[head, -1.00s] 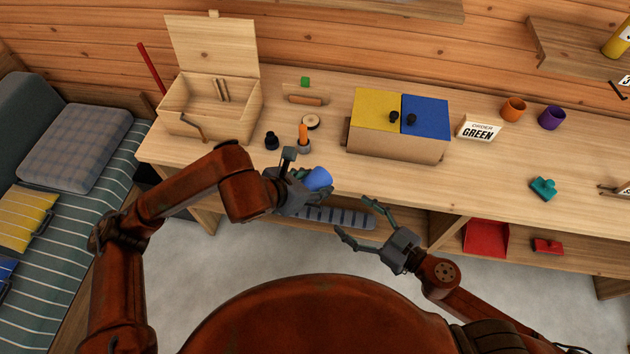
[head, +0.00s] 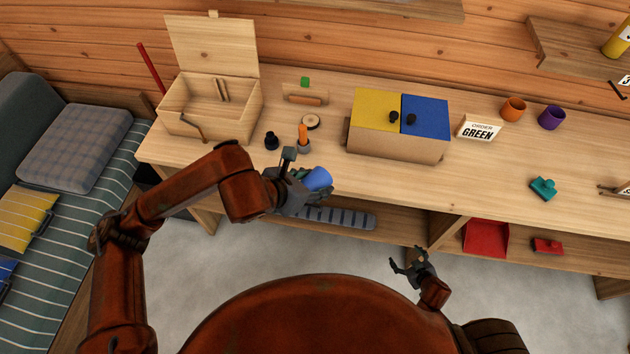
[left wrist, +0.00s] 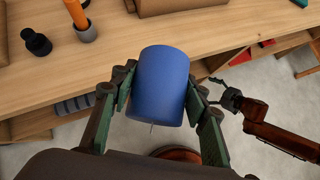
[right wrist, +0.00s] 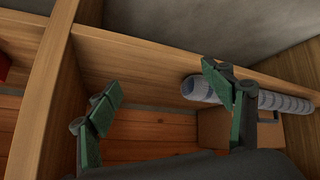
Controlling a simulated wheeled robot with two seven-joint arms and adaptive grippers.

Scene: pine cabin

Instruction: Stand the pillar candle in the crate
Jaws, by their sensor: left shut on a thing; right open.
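The pillar candle (head: 319,179) is a blue cylinder. My left gripper (head: 301,178) is shut on it and holds it tilted near the table's front edge. In the left wrist view the candle (left wrist: 161,85) sits between both fingers, with a thin wick at its lower end in the picture. The crate (head: 180,124) is an open pale wooden box with a raised lid at the back left of the table, apart from the candle. My right gripper (head: 408,262) is open and empty, low in front of the table; its fingers (right wrist: 160,95) show in the right wrist view.
A dark bottle-like object (head: 271,141) and a grey cup (head: 303,146) with an orange stick stand between crate and candle. A box with yellow and blue lids (head: 398,140) is further right. A striped roll (head: 335,217) lies on the shelf below.

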